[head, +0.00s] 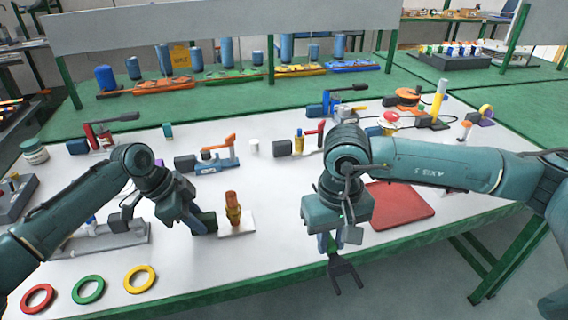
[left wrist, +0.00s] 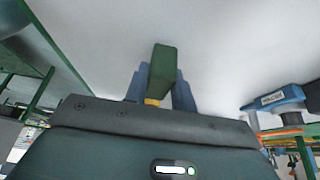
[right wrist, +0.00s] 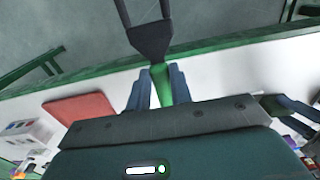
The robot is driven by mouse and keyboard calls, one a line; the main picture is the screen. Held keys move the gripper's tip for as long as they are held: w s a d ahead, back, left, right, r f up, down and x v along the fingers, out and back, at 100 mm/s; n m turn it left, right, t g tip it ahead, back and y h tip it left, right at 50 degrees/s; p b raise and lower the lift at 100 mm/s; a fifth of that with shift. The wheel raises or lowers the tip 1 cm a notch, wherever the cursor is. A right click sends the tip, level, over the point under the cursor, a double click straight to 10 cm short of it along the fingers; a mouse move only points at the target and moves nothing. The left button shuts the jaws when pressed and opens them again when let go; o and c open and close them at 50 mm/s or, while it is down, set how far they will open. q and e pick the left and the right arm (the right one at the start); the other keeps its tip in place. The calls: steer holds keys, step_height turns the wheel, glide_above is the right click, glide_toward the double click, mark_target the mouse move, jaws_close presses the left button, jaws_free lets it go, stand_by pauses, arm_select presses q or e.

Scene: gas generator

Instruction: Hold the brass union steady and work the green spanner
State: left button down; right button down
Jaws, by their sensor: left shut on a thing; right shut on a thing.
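The brass union (head: 232,208), reddish at the top, stands upright on a small white plate (head: 240,228) near the table's front. My left gripper (head: 205,222) is just left of it, shut on a dark green block-like piece (left wrist: 161,72). A small brass-coloured spot shows below that piece between the fingers; I cannot tell whether it belongs to the union. My right gripper (head: 328,243) is shut on the green handle of the spanner (right wrist: 161,85). The spanner's dark forked jaw (head: 345,274) points down, out past the table's front edge and apart from the union.
Red, green and yellow rings (head: 140,279) lie at the front left. A red mat (head: 402,207) lies right of my right gripper. A blue vice-like fixture with an orange handle (head: 215,160) and several other fixtures stand behind.

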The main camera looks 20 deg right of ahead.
steer(key=w+r+m, duration=0.2)
steer(key=w+m, duration=1.2)
steer(key=m, duration=0.5)
steer(key=shift+w+a+r, duration=0.15)
steer(key=shift+w+r, duration=0.15)
steer(key=shift+w, duration=0.05)
steer(key=shift+w+a+f, duration=0.1)
steer(key=shift+a+f, duration=1.45)
steer(key=shift+w+a, duration=0.15)
steer(key=shift+a, duration=1.1)
steer(key=shift+w+a, duration=0.15)
steer(key=shift+a, duration=1.05)
steer(key=shift+r, duration=0.1)
